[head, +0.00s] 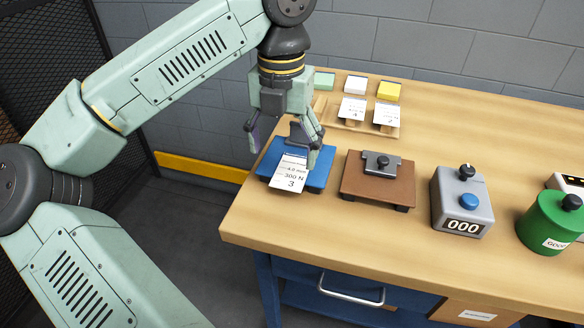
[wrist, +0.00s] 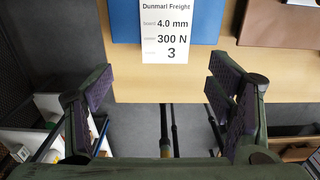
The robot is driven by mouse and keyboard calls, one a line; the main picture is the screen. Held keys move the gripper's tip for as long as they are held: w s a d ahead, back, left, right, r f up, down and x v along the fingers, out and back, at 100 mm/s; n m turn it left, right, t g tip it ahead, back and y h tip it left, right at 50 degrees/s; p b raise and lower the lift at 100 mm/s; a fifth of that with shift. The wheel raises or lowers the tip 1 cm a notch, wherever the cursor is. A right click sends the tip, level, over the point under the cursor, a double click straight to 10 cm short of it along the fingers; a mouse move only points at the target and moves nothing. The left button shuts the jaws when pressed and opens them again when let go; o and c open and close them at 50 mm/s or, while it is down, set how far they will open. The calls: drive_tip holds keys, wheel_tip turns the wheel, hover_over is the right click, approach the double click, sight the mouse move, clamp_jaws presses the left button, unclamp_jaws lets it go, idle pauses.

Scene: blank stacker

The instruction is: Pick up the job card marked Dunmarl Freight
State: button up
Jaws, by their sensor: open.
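The white job card (head: 288,182) lies on a blue platform (head: 318,178) at the front left of the bench and overhangs its front edge. In the wrist view the card (wrist: 164,40) reads Dunmarl Freight, 4.0 mm, 300 N and 3, with its top edge cut off by the frame. My gripper (head: 284,146) is above the blue platform and hides part of the card in the head view. In the wrist view my gripper (wrist: 158,92) has its jaws wide apart with nothing between them. The card is ahead of the fingertips, roughly centred between them.
A brown platform (head: 351,180) with a grey clamp stands right of the blue one. Further right are a grey counter box (head: 475,217) reading 000 and a green canister (head: 545,230). Two white cards (head: 352,108) (head: 388,116) and coloured blocks sit behind. The bench's right rear is clear.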

sight(286, 184)
drive_tip(key=f, duration=0.1)
drive_tip(key=f+p, duration=0.1)
drive_tip(key=f, duration=0.1)
drive_tip(key=f+p, duration=0.1)
drive_tip(key=shift+s+d+f, duration=0.25)
drive_tip(key=shift+s+f, duration=0.05)
drive_tip(key=shift+f, duration=0.55)
drive_tip(key=shift+f+b, duration=0.25)
drive_tip(key=shift+b, duration=0.25)
drive_tip(key=c, duration=0.9)
drive_tip(key=shift+o, duration=0.2)
drive_tip(key=shift+r, duration=0.1)
